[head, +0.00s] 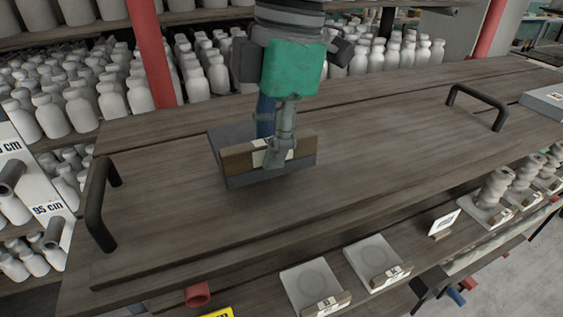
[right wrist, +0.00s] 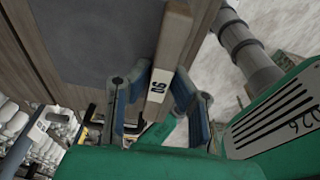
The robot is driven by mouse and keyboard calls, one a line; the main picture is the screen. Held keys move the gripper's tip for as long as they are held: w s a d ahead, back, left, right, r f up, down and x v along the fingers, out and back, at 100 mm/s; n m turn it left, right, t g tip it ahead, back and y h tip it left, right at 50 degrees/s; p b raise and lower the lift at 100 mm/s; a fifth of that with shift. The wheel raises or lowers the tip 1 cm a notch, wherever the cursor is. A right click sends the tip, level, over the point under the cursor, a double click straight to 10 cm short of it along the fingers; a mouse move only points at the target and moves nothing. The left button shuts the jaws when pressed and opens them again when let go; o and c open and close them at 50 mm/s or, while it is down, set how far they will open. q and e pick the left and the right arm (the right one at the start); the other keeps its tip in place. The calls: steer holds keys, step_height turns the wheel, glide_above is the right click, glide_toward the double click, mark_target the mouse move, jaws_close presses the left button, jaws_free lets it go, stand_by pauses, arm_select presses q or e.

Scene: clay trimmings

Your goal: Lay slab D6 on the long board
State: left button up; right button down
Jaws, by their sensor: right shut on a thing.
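Slab D6 (head: 240,161) is a grey slab with a wooden front edge and a white label. My right gripper (head: 277,155) is shut on that edge at the label. In the right wrist view the fingers (right wrist: 160,95) close on both sides of the edge, and the slab's grey face (right wrist: 105,35) shows with the turned label (right wrist: 158,86). The slab is over the left half of the long board (head: 390,140), slightly tilted in view. A dark shadow lies near its lower edge; I cannot tell whether it touches the board. My left gripper is not in view.
Black handles stand at the board's left (head: 100,205) and right (head: 478,103). White bottles (head: 50,115) fill shelves behind, with a red post (head: 152,55). Labelled slabs (head: 312,285) lie on a lower front shelf. A grey slab (head: 545,101) shows at the right. The board's middle is clear.

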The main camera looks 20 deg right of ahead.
mark_target(266, 174)
steer(key=f, duration=0.1)
steer(key=w+a+f, duration=0.1)
steer(key=f, duration=0.2)
steer(key=shift+w+a+f, duration=0.2)
steer(key=shift+f, duration=0.05)
steer(key=shift+s+a+f, duration=0.15)
steer(key=shift+s+f, duration=0.1)
steer(key=c, duration=1.7)
jaws_free()
steer(key=shift+d, duration=0.3)
steer(key=shift+o, duration=1.2)
steer(key=shift+d+f, duration=0.1)
steer(key=shift+d, duration=0.05)
steer(key=shift+w+d, duration=0.1)
steer(key=shift+d, duration=0.15)
step_height(266, 174, up, 6)
steer(key=shift+a+r, duration=0.1)
steer(key=shift+r, duration=0.15)
steer(key=r, duration=0.1)
steer(key=d+r, duration=0.1)
steer(key=r, duration=0.3)
steer(key=shift+d+b, duration=0.3)
steer(key=shift+d, duration=0.05)
steer(key=shift+d+r, duration=0.15)
steer(key=shift+r, duration=0.05)
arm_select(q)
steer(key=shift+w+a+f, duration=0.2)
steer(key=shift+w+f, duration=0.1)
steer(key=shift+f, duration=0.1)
